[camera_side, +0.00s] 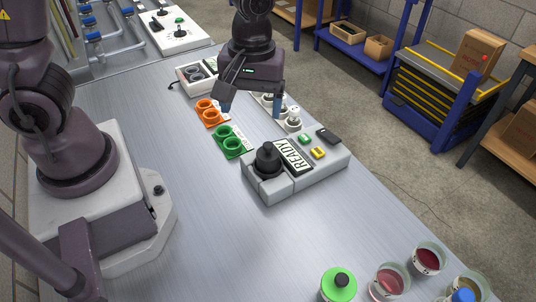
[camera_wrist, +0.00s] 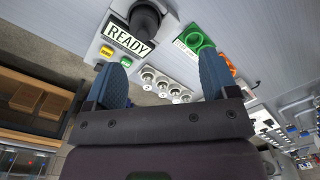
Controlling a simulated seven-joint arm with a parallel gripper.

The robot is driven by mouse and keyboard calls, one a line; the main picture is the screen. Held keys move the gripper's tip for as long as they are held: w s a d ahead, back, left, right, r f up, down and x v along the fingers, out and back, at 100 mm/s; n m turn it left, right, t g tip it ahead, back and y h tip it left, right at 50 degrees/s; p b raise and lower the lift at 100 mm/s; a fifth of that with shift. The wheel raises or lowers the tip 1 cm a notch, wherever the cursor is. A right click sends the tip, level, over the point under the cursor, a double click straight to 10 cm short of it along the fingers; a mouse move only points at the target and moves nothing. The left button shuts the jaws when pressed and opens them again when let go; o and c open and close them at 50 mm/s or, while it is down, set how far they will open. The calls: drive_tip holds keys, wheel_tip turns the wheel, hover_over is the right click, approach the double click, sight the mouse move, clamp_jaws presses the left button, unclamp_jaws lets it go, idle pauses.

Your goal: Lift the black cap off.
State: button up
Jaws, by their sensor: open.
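A black cap (camera_side: 268,158) with a narrower top sits upright on the left part of a grey device (camera_side: 275,191), beside a READY display (camera_side: 293,155). The cap also shows at the top of the wrist view (camera_wrist: 146,20). My gripper (camera_side: 252,108) is above the table, behind the device and apart from the cap. Its two blue-tipped fingers are spread with nothing between them, as the wrist view (camera_wrist: 163,62) also shows. What lies under the cap is hidden.
Green rings (camera_side: 230,142) and orange rings (camera_side: 207,112) lie behind the device. A white strip with several round white pieces (camera_side: 293,121) stands near my right finger. Cups of red liquid (camera_side: 390,281) and a green-lidded one (camera_side: 338,286) stand at front right.

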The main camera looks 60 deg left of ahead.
sight(267, 153)
drive_tip(key=w+n, duration=0.1)
drive_tip(key=n, duration=0.1)
drive_tip(key=w+f+n, duration=0.1)
drive_tip(key=n, duration=0.2)
drive_tip(key=shift+d+f, duration=0.15)
drive_tip(key=shift+w+n+t, duration=0.25)
drive_tip(key=shift+n+t, duration=0.05)
drive_tip(key=shift+n, duration=0.9)
drive_tip(key=shift+f, duration=0.1)
wheel_tip(267, 153, down, 7)
drive_tip(key=shift+r, duration=0.15)
drive_tip(key=shift+w+f, duration=0.2)
drive_tip(key=shift+f, duration=2.75)
drive_tip(key=shift+c, duration=0.4)
drive_tip(key=c, duration=0.9)
